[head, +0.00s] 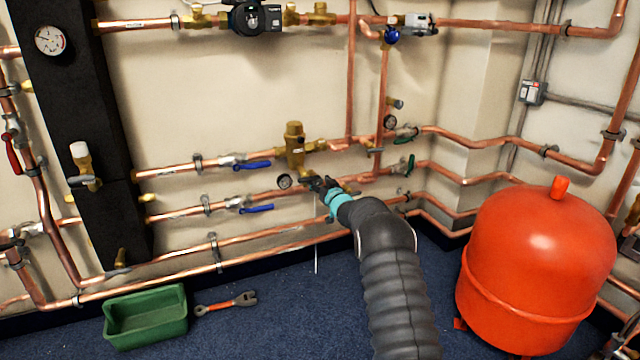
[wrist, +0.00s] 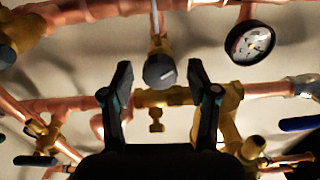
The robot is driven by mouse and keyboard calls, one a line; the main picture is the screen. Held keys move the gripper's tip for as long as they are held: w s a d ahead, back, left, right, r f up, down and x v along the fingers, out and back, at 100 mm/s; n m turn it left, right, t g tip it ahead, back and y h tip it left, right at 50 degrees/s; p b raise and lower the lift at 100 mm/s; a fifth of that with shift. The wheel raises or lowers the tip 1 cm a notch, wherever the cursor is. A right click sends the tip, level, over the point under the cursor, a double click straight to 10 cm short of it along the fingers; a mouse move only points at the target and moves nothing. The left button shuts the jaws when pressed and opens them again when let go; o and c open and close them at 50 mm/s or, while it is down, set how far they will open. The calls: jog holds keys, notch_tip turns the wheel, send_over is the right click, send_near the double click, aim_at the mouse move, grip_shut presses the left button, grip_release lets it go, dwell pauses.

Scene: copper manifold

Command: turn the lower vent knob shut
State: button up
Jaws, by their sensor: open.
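A dark grey round knob with a pale mark (wrist: 160,71), seemingly the lower vent knob, sits on a brass fitting in the wrist view. My gripper (wrist: 160,78) is open, with one black finger on each side of the knob. Gaps show between both fingers and the knob, and I see no contact. In the head view my gripper (head: 322,185) is at the lower pipework, below the large brass valve (head: 295,145). It hides the knob there. A thin pale tube (head: 316,240) hangs below that spot.
A round gauge (head: 284,181) is close to the left of my gripper. Blue lever handles (head: 256,208) are farther left and green ones (head: 410,165) to the right. A red tank (head: 540,260) stands at right. A green tray (head: 145,315) and a wrench (head: 228,304) lie on the floor.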

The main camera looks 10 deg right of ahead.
grip_shut()
